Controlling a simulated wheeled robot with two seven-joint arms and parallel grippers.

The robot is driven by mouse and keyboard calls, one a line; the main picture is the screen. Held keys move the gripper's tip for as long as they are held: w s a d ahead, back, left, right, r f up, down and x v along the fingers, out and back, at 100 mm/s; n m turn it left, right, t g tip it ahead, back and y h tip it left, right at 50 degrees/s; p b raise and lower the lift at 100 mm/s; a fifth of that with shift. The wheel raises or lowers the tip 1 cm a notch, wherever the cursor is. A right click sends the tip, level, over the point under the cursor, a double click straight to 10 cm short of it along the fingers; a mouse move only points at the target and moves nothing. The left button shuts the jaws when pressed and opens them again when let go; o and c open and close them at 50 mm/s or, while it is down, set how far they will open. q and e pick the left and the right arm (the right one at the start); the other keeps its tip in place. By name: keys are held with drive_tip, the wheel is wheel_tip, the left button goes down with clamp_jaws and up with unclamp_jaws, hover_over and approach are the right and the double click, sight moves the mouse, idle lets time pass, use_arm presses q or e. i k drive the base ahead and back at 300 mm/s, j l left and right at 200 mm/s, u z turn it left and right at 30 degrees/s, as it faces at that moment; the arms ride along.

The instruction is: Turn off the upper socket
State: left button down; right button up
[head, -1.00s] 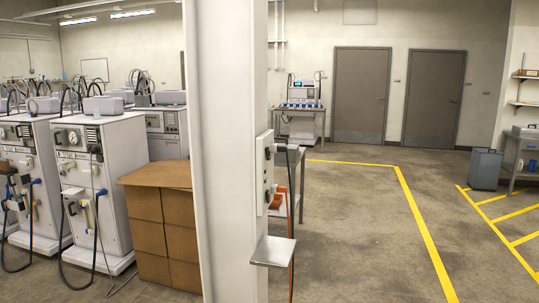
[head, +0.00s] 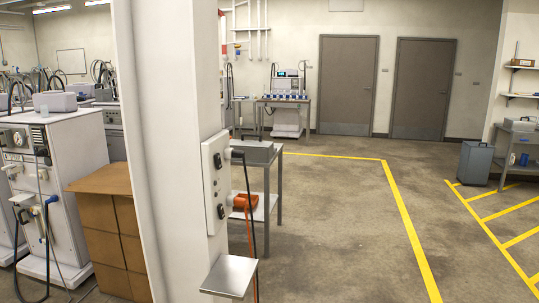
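A white socket panel (head: 208,190) is fixed to the side of the white pillar (head: 165,130), seen at an angle. The upper socket (head: 228,154) sits near its top, with a black plug and a black cable that hangs down. A dark rocker switch (head: 217,161) is beside it; which way it is tipped is too small to tell. A second dark switch (head: 221,211) is low on the panel. An orange piece (head: 243,201) shows beside the lower socket, with an orange cable hanging below. Neither of my grippers is in view.
A small metal shelf (head: 230,276) juts from the pillar below the panel. A grey table (head: 268,175) stands just behind it. Cardboard boxes (head: 105,225) and dialysis machines (head: 60,190) are to the left. The floor (head: 340,240) to the right is clear, with yellow lines.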

sight(217, 157)
drive_tip(key=i+l+z, duration=0.1)
drive_tip(key=i, duration=0.25)
drive_tip(key=i+l+z, duration=0.1)
drive_tip(key=i+l, duration=0.2)
drive_tip(key=i+l+z, duration=0.1)
drive_tip(key=i, duration=0.35)
